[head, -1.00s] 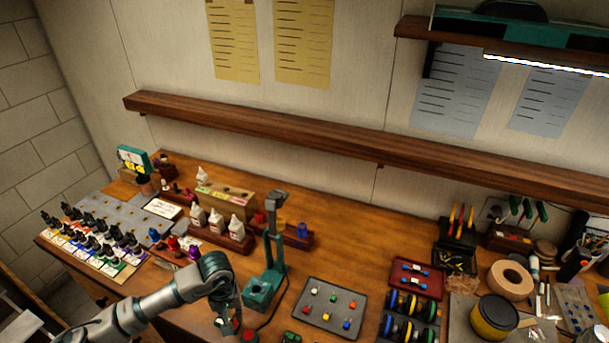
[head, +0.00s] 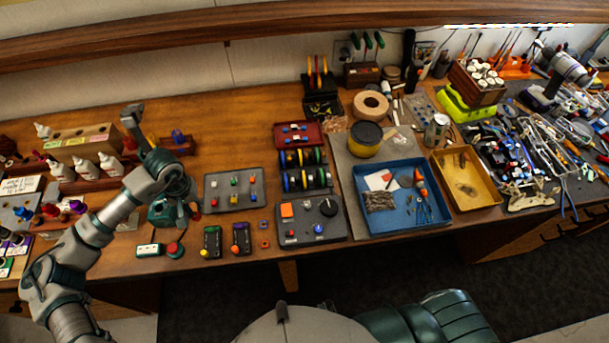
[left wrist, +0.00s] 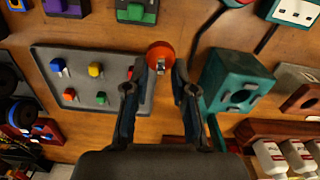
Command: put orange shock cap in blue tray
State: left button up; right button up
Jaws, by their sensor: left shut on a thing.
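In the left wrist view, the round orange-red shock cap (left wrist: 160,56) sits between the fingertips of my left gripper (left wrist: 157,88), which is shut on it. In the head view, my left gripper (head: 178,212) is over the left part of the bench, beside the grey tray of coloured pieces; the cap is mostly hidden there. The blue tray (head: 385,224) lies well to the right of the gripper. It holds a white paper, a dark packet, an orange piece and small tools. My right gripper is not in view.
Between gripper and blue tray are the grey tray of coloured pieces (head: 215,203), wheel-like spools (head: 304,180), and a grey control box (head: 311,228). A yellow-dark jar (head: 365,140) stands behind the blue tray, a yellow tray (head: 478,193) to its right. A green stand (left wrist: 237,82) is close to the gripper.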

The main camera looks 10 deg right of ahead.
aim_at(417, 214)
jog(key=l+z, duration=0.1)
jog(key=z, duration=1.75)
jog(key=i+j, duration=0.05)
jog(key=j, duration=0.05)
